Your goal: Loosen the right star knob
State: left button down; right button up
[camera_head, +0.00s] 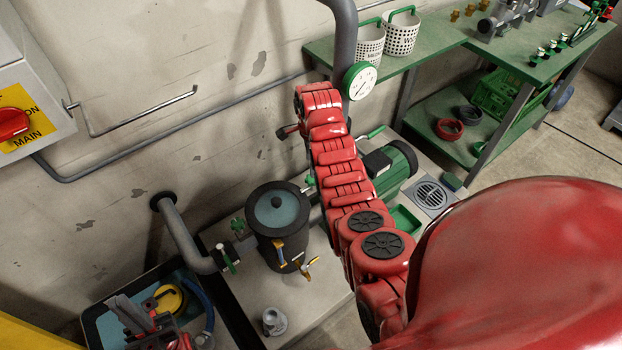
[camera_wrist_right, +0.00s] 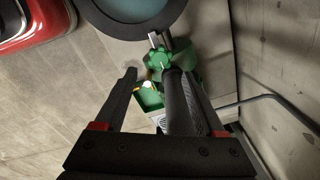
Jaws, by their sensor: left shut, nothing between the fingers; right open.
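The right star knob (camera_wrist_right: 158,59) is green and sits on the pipe joint beside the dark round vessel in the right wrist view. In the head view a green bit (camera_head: 310,181) shows right of the vessel (camera_head: 278,248), mostly behind my right arm. My right gripper (camera_wrist_right: 155,74) is open, its fingertips either side of the pipe line with the knob just beyond; contact cannot be told. My right arm hides that gripper in the head view. Another green star knob (camera_head: 237,225) is left of the vessel. My left gripper (camera_head: 118,303) is shut and empty above a dark-rimmed tray (camera_head: 97,330).
A green pump motor (camera_head: 400,160) stands right of the vessel. A grey pipe (camera_head: 180,230) runs to the wall. A gauge (camera_head: 360,80) hangs on a vertical pipe. A green bench (camera_head: 440,60) is at the back. A small grey fitting (camera_head: 272,320) stands on the plinth.

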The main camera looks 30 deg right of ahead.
aim_at(309, 184)
notch_tip(309, 184, down, 7)
dwell(0.3)
grip_shut()
dwell(0.4)
